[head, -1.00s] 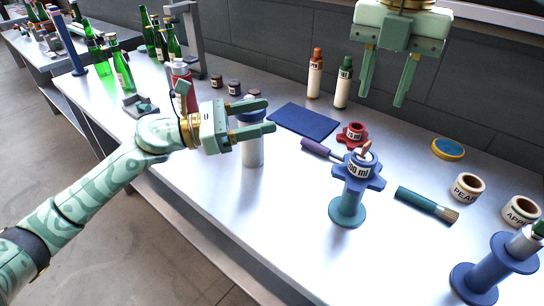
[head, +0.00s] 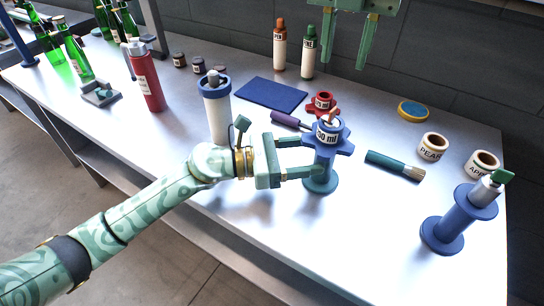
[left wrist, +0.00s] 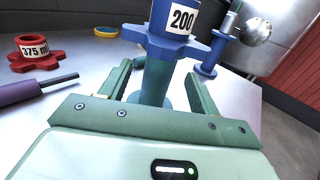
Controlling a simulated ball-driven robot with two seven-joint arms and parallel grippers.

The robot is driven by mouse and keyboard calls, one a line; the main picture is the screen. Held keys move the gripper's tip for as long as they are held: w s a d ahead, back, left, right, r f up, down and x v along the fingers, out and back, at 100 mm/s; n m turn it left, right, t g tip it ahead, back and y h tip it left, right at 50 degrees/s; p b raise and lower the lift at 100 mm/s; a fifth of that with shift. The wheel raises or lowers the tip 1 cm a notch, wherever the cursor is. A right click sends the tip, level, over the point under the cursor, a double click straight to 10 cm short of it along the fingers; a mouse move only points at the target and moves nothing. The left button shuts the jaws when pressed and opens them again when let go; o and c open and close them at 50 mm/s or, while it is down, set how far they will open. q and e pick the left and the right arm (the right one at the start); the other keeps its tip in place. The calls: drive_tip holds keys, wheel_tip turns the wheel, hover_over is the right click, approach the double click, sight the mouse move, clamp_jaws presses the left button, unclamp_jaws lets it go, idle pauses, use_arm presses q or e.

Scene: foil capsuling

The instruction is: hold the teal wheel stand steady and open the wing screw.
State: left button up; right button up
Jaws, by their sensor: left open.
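The teal wheel stand (head: 321,184) stands upright on the bench, with a blue toothed wheel (head: 341,146) on it. The wheel's label reads "200" in the left wrist view (left wrist: 182,18). A small pinkish wing screw (head: 331,117) sits on top; it is out of frame in the left wrist view. My left gripper (head: 314,158) is open at the stand's post, below the wheel. In the left wrist view the post (left wrist: 157,80) shows between its two fingers; contact cannot be told. My right gripper (head: 348,66) is open and empty, above the back of the bench.
A red wheel (head: 322,104) and a purple-handled tool (head: 289,121) lie behind the stand. A teal brush (head: 394,165) lies to its right. A blue stand (head: 446,232) is at front right. A white bottle (head: 218,116) stands behind my left arm.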

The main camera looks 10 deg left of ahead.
use_arm(q)
drive_tip(key=shift+x, duration=2.25)
clamp_jaws()
